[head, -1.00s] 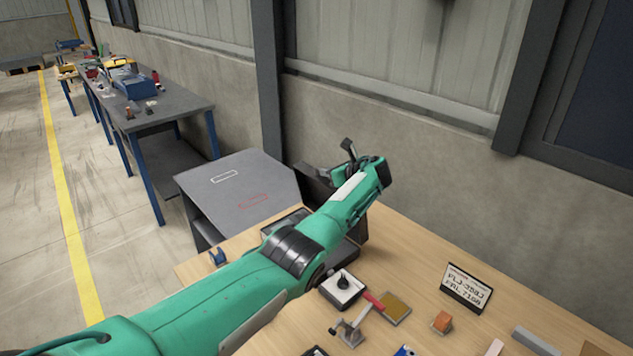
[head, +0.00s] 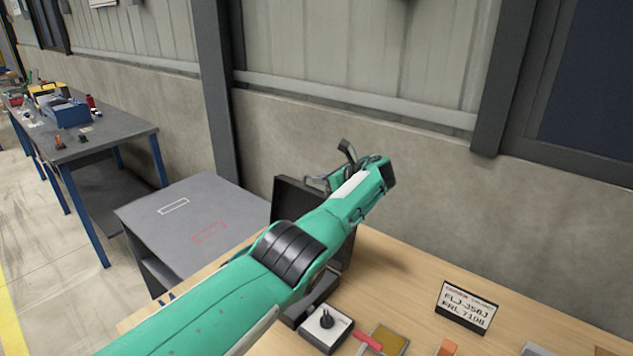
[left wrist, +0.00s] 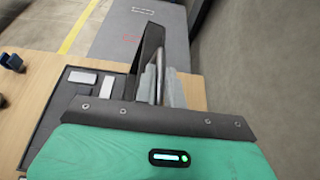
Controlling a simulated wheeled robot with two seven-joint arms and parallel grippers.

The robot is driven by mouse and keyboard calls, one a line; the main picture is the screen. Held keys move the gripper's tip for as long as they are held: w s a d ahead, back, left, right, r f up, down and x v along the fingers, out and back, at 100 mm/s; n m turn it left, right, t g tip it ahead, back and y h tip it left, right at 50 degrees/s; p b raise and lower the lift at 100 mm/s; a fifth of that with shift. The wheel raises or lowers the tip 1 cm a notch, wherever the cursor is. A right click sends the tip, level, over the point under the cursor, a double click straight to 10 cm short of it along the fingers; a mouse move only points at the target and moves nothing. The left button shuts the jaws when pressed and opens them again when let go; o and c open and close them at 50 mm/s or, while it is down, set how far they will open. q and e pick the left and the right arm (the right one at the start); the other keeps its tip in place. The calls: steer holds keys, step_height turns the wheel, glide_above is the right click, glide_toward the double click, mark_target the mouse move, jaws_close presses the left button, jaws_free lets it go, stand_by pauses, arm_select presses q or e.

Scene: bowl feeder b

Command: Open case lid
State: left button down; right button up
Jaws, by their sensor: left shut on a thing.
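The case has a dark lid (head: 288,198), which stands raised in the head view, partly behind my left arm. The lid also shows edge-on in the left wrist view (left wrist: 152,42). The case base (left wrist: 52,127) is dark with light grey pieces inside, on the left of the wrist view. In the head view my arm hides most of the base. My left gripper (head: 322,183) is at the upper part of the lid, shut on it. Its fingers (left wrist: 160,84) show against the lid in the wrist view. My right gripper is in neither view.
The case stands on a wooden table (head: 405,285). A white tray with a black part (head: 326,322), a red-handled tool (head: 367,341) and a label sign (head: 466,307) are to the right. A grey cabinet (head: 180,225) with outlined rectangles stands at left. A concrete wall rises behind.

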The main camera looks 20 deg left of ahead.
arm_select(q)
steer(key=shift+f, duration=0.25)
steer(key=c, duration=1.5)
jaws_free()
steer(key=shift+r, duration=0.1)
steer(key=shift+d+r, duration=0.1)
steer(key=shift+s+d+r, duration=0.15)
steer(key=shift+d+r, duration=0.1)
steer(key=shift+d, duration=0.25)
steer(key=v, duration=1.1)
steer(key=shift+s+f+b, duration=0.1)
steer(key=shift+b, duration=0.3)
steer(key=shift+v, duration=0.8)
